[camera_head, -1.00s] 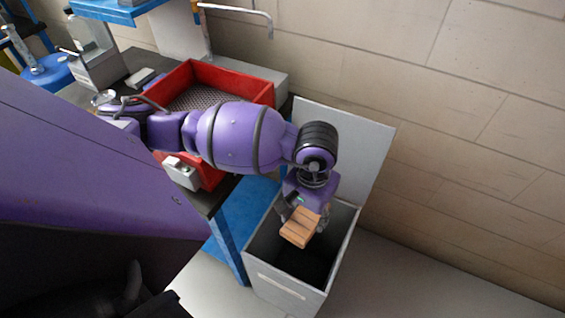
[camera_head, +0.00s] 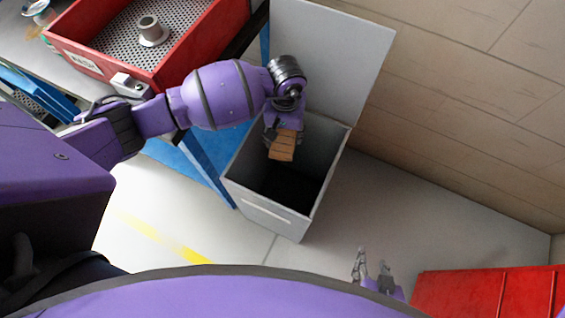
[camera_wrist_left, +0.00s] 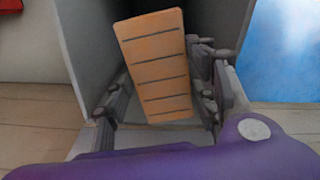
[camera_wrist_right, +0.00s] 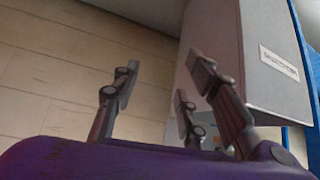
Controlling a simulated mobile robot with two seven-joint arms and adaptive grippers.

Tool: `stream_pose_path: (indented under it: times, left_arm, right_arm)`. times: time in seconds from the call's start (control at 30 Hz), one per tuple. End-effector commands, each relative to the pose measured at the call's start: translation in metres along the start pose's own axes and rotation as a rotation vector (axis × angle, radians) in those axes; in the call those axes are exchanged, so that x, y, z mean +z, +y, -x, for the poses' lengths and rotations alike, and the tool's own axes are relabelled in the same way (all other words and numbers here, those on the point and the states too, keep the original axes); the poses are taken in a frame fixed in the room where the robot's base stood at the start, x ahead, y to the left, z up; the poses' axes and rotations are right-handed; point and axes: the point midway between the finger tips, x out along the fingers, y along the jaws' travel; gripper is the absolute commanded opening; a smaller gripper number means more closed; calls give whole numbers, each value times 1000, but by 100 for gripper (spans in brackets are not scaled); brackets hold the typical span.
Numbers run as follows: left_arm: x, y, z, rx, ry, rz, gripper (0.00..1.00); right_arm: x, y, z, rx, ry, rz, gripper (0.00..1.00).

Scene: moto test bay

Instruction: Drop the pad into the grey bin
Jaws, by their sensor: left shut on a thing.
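The pad (camera_head: 283,147) is a small orange-brown block with dark grooves across it. My left gripper (camera_head: 284,135) is shut on it and holds it over the open mouth of the grey bin (camera_head: 262,212), towards the lid side. In the left wrist view the pad (camera_wrist_left: 158,70) sits between the fingers, tilted, with the bin's grey wall behind. The bin's lid (camera_head: 335,55) stands open at the back. The dark bin floor is partly hidden. My right gripper (camera_head: 371,265) is open and empty, low at the front; its spread fingers show in the right wrist view (camera_wrist_right: 165,85).
A red tray (camera_head: 190,50) with a perforated floor and a metal part (camera_head: 151,30) stands on the bench left of the bin. A red cabinet (camera_head: 490,295) is at the lower right. A wall runs behind the bin. Floor right of the bin is clear.

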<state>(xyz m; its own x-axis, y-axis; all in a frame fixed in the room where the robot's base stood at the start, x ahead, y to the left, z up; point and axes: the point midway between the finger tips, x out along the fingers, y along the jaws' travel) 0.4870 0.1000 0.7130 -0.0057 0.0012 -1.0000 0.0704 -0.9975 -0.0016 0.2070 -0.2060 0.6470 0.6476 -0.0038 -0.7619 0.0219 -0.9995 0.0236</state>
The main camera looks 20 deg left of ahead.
Motion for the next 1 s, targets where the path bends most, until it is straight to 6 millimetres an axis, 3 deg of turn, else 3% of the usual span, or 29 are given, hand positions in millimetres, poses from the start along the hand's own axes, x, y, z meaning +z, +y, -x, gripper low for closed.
stream_pose_path:
  times: [0.17, 0.57, 0.93, 0.97, 1.0]
  left_arm:
    - [-4, 2, -7, 1, 6, -1, 37]
    - [-2, 2, -53, 1, 2, 0, 37]
    - [-4, 2, -58, 0, 6, -1, 37]
    - [-4, 2, -58, 0, 6, -1, 55]
    - [-4, 2, -58, 0, 6, -1, 60]
  right_arm:
    - [5, 0, -3, -1, -6, 3, 40]
    - [40, 0, -14, -3, -57, 15, 40]
    - [30, 0, -16, -3, -37, 17, 40]
    - [30, 0, -16, -3, -37, 18, 40]
    - [30, 0, -16, -3, -37, 17, 40]
